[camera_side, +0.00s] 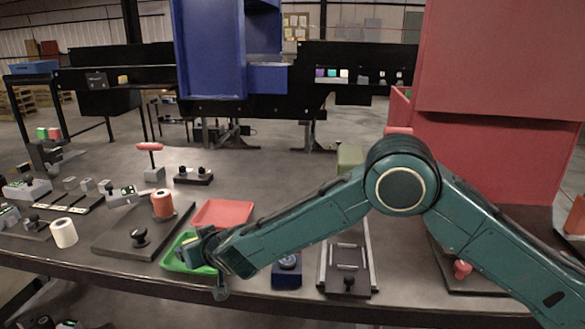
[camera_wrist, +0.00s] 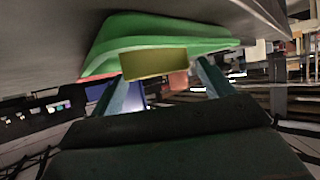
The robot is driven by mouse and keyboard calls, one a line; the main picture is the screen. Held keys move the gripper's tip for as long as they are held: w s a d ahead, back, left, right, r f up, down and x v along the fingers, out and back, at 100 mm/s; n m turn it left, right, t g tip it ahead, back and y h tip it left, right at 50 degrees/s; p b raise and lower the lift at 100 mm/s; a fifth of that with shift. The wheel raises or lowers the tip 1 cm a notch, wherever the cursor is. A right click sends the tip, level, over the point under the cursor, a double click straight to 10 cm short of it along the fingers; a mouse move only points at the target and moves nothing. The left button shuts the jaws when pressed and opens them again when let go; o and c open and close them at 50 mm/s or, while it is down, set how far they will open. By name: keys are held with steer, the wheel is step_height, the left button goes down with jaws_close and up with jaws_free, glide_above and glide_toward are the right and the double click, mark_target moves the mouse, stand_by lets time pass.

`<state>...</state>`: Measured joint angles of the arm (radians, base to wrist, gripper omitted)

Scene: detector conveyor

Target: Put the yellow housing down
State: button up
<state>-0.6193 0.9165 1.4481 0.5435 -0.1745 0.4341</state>
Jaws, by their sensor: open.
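The yellow housing (camera_wrist: 155,63) is a plain block between the two spread fingers of my gripper (camera_wrist: 161,82) in the wrist view. It lies at the green tray (camera_wrist: 118,45), apparently inside it. My gripper is open, with a finger on either side of the housing; whether either touches it is hard to tell. In the side view my gripper (camera_side: 210,262) is low at the green tray (camera_side: 172,262) near the table's front edge. My gripper mostly hides the housing there.
A red tray (camera_side: 222,213) lies just behind the green one. A dark blue block (camera_side: 287,272) and a slotted fixture (camera_side: 347,265) stand to the right. An orange spool (camera_side: 163,205) and a black knob (camera_side: 139,238) are on a plate to the left.

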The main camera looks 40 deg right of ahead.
steer(key=v, duration=1.2)
stand_by(0.6)
steer(key=s+d+r+m+g, duration=0.1)
steer(key=s+d+r, duration=0.25)
steer(key=d, duration=0.35)
steer(key=s+d+r+g, duration=0.1)
steer(key=s+d+r, duration=0.25)
steer(key=d, duration=0.25)
steer(key=s+d+r+m+g, duration=0.1)
steer(key=s+d+r+g, duration=0.2)
steer(key=d, duration=0.4)
steer(key=s+d+r+n, duration=0.1)
steer(key=s+d, duration=0.3)
steer(key=s, duration=0.8)
steer(key=s+d+n+g, duration=0.1)
steer(key=s+d, duration=0.4)
steer(key=s, duration=0.8)
steer(key=shift+s+r+g, duration=0.2)
steer(key=shift+r+g, duration=0.1)
steer(key=shift+r, duration=0.1)
